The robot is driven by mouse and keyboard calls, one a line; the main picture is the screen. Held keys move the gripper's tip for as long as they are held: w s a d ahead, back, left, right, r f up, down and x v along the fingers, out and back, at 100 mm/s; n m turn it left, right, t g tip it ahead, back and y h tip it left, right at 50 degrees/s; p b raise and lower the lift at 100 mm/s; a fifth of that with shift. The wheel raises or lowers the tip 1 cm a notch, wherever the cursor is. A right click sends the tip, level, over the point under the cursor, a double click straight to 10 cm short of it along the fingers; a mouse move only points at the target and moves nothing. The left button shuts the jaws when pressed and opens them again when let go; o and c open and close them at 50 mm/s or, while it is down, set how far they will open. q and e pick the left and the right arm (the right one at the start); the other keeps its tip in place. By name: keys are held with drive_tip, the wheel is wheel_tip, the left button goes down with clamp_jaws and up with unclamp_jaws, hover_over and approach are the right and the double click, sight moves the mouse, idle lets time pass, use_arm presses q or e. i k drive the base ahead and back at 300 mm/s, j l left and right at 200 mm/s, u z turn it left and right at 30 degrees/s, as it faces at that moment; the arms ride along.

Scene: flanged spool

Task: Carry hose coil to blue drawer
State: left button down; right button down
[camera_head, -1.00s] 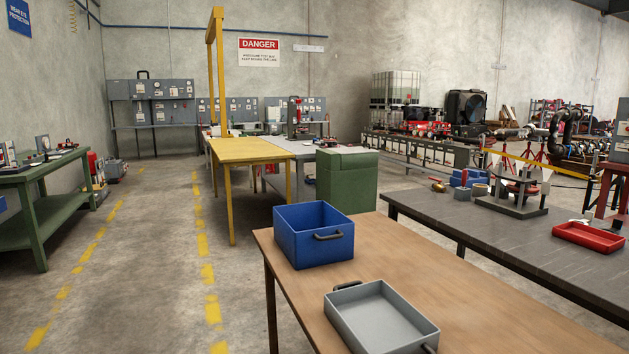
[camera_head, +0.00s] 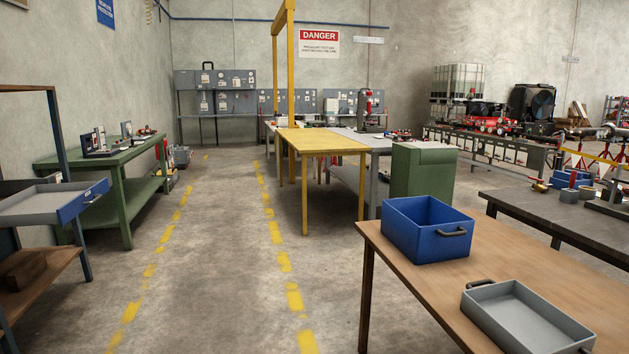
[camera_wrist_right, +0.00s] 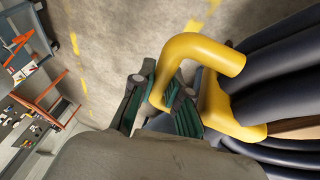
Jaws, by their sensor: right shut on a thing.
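The hose coil (camera_wrist_right: 285,80) fills the right side of the right wrist view, with thick dark hose loops and a yellow handle (camera_wrist_right: 212,48). My right gripper (camera_wrist_right: 160,102) is shut on the yellow handle. The hidden part of the coil lies outside that picture. The head view shows neither gripper nor the coil. A drawer with a blue front (camera_head: 84,202) and a grey inside stands pulled out at the left edge of the head view, in a dark-framed rack. The visible part of its inside looks empty.
A wooden table (camera_head: 440,288) at the right holds a blue bin (camera_head: 425,232) and a grey tray (camera_head: 525,318). A green bench (camera_head: 128,180) stands behind the drawer rack. The floor (camera_head: 215,270) between them is open, with yellow dashed lines.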

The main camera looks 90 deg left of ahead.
sight(47, 206)
drive_tip(key=u, duration=3.55)
drive_tip(key=i+l+u, duration=0.3)
drive_tip(key=i+l, duration=0.75)
drive_tip(key=i, duration=0.15)
drive_tip(key=i+l, duration=0.4)
drive_tip(key=i, duration=3.45)
drive_tip(key=l, duration=0.1)
